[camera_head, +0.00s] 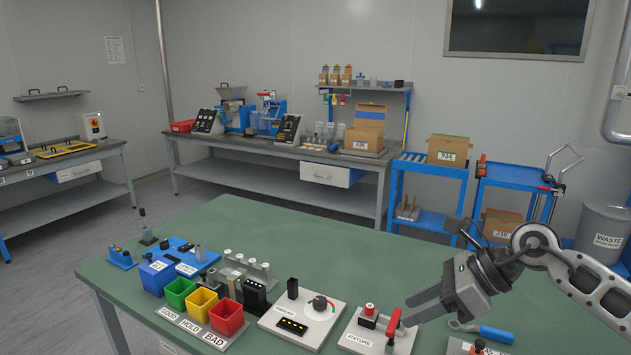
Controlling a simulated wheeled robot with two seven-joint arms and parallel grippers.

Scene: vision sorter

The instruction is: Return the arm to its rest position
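My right arm comes in from the right edge. My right gripper (406,311) hangs over the front right of the green table (330,245), pointing left. Its two grey fingers are apart, with nothing seen between them. The fingertips are close to the red lever of the white fixture box (362,338) in the picture; I cannot tell whether they touch it. My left gripper is not in view.
Green (181,290), yellow (202,304) and red (226,316) bins stand at the table's front left, near a blue bin (157,275). A white dial box (303,317) stands beside them. A blue-handled tool (489,332) lies below my gripper. The table's back middle is clear.

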